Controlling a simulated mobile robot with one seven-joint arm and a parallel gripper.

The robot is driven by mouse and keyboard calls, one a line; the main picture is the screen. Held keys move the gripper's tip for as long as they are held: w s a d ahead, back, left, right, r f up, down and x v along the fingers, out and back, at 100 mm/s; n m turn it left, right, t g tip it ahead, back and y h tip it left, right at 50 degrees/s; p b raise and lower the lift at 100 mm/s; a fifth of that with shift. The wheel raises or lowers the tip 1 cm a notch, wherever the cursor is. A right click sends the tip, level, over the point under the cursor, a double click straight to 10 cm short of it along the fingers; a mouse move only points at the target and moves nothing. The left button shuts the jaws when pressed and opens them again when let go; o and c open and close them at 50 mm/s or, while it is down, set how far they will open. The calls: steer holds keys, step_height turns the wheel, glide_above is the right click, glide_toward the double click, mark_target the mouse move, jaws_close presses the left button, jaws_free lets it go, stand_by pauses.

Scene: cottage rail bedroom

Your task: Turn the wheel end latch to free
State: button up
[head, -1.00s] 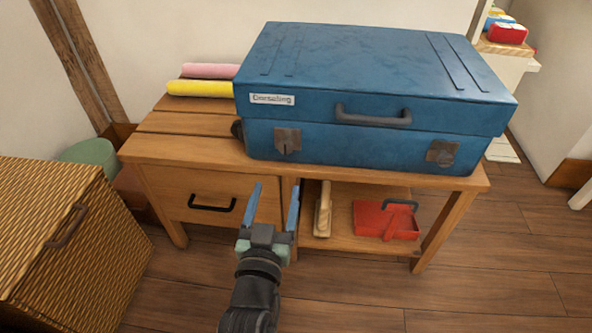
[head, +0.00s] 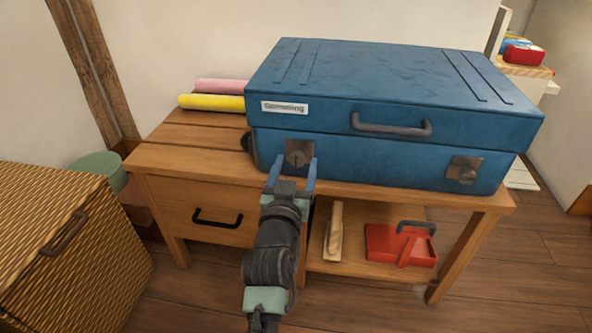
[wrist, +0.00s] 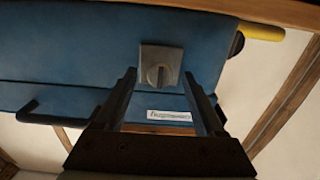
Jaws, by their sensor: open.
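A blue case (head: 390,95) lies on the wooden bench, with two grey latches on its front. The wheel end latch (head: 298,151) is the left one, beside a dark wheel (head: 248,143) at the case's left end. In the wrist view this latch (wrist: 160,66) is a square plate with a round knob, whose ridge looks roughly upright. My gripper (head: 293,165) is open and empty in front of it. In the wrist view the knob lies between the two fingertips (wrist: 159,76); I cannot tell whether they touch it. The other latch (head: 464,169) is at the right.
The bench (head: 190,158) has a drawer and an open lower shelf holding a red dustpan (head: 400,245) and a brush (head: 333,232). A wicker chest (head: 60,240) stands at the left. The case handle (head: 390,125) sticks out between the latches.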

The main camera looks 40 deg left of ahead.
steer(key=shift+w+a, duration=0.3)
steer(key=shift+w, duration=0.15)
jaws_close()
